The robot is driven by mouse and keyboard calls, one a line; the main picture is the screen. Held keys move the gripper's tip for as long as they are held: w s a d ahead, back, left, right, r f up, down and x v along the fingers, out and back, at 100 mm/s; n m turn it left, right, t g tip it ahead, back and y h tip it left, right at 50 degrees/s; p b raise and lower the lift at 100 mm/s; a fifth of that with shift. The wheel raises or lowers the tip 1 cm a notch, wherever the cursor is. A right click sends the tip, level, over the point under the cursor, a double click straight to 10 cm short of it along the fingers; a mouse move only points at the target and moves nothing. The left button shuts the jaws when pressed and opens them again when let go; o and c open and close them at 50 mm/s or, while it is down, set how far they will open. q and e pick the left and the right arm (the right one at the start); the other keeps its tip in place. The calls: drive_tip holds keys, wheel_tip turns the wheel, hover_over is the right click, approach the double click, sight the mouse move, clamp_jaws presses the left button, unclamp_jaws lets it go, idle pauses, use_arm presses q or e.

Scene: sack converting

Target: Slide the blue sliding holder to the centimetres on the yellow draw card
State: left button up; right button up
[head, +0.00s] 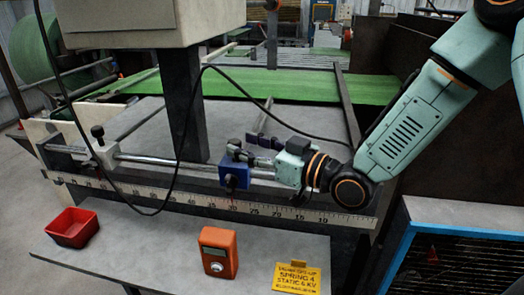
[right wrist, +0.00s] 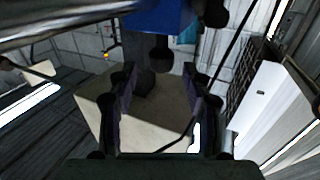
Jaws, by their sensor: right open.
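My left gripper is not in view.
A white holder (head: 104,153) sits farther left on the rail (head: 150,160). A red tray (head: 73,228) and an orange meter (head: 218,252) are on the grey ledge (head: 150,262). A black cable (head: 190,125) hangs across the rail. A dark post stands behind it.

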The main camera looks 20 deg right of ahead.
drive_tip(key=shift+v, duration=1.95)
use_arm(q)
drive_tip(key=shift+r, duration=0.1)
use_arm(e)
drive_tip(key=shift+f, duration=0.1)
